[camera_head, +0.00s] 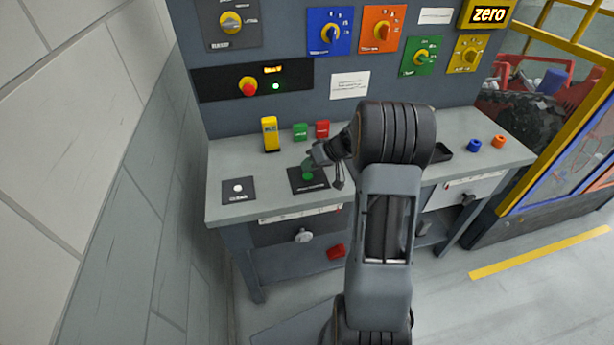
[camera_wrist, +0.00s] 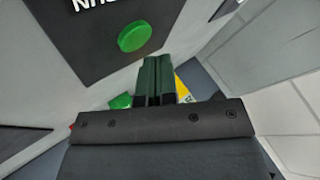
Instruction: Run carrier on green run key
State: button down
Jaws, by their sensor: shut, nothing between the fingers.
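The green run key (camera_head: 308,176) is a round button on a black plate (camera_head: 318,186) lying on the grey bench. In the wrist view the green key (camera_wrist: 134,36) shows near the top, on its dark plate (camera_wrist: 95,50) with white lettering. My gripper (camera_head: 309,164) is over the back of the plate, close to the key. In the wrist view my gripper (camera_wrist: 154,60) has its dark green fingers together and empty, just beside the key; I cannot tell whether they touch it. A red machine (camera_head: 545,95), perhaps the carrier, is partly seen behind the yellow-framed screen.
Left of the plate lies another plate with a white button (camera_head: 238,188). Coloured dials and a red stop knob (camera_head: 248,87) are on the upright panel. A display (camera_head: 489,14) reads "zero".

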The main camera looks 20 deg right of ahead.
aim_at(309, 175)
jog(key=shift+f+b, duration=0.95)
jog(key=shift+b, duration=0.65)
dwell(1.1)
jog(key=shift+r, duration=0.2)
dwell(3.4)
jog(key=shift+r, duration=0.75)
jog(key=shift+r+p, duration=0.1)
jog(key=shift+p, duration=0.2)
jog(key=shift+r+p, duration=1)
jog(key=shift+r, duration=1.4)
